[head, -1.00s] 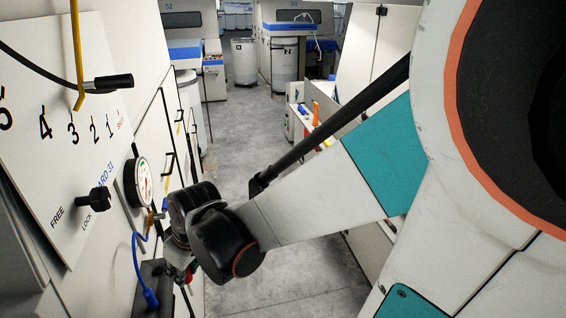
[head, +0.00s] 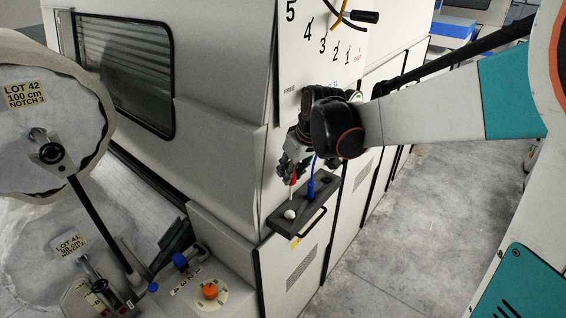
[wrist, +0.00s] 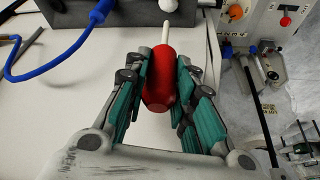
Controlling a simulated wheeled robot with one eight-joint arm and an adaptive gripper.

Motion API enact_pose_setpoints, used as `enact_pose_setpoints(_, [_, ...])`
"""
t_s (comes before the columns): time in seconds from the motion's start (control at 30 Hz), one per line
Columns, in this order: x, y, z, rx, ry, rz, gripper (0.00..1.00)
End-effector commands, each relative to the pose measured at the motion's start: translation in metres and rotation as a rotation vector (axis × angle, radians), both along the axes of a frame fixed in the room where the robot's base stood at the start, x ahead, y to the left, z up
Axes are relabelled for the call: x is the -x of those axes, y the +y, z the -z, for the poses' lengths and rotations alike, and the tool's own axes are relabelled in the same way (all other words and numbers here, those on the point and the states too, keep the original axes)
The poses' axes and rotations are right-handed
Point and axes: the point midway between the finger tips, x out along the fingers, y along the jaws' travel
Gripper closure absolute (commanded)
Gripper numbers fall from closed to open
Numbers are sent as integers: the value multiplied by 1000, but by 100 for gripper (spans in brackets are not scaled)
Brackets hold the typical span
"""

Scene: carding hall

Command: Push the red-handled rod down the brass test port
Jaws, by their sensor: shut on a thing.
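My gripper (head: 291,172) is shut on the red-handled rod (head: 293,181) in front of the white machine's end face. In the wrist view, the red handle (wrist: 161,78) sits between the two green-padded fingers. Its pale, thin shaft (wrist: 167,32) points away from the gripper. In the head view the handle hangs above a dark ledge (head: 326,200), and the shaft points down toward it. I cannot tell whether the tip touches the ledge. I cannot make out the brass test port in either view now.
A white knob (head: 289,214) and a blue plug (head: 311,188) with its hose stand on the ledge. The blue hose (wrist: 72,48) curves at left in the wrist view. A panel with an orange knob (head: 210,291) is below left. Floor at right is clear.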

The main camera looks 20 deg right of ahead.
Motion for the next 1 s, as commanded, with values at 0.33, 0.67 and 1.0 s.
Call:
enact_pose_setpoints(0.33, [0,0,15,0,0,0,98])
enact_pose_setpoints(0.67, [0,0,45,0,0,0,98])
enact_pose_setpoints(1.0, [0,0,59,0,0,0,98])
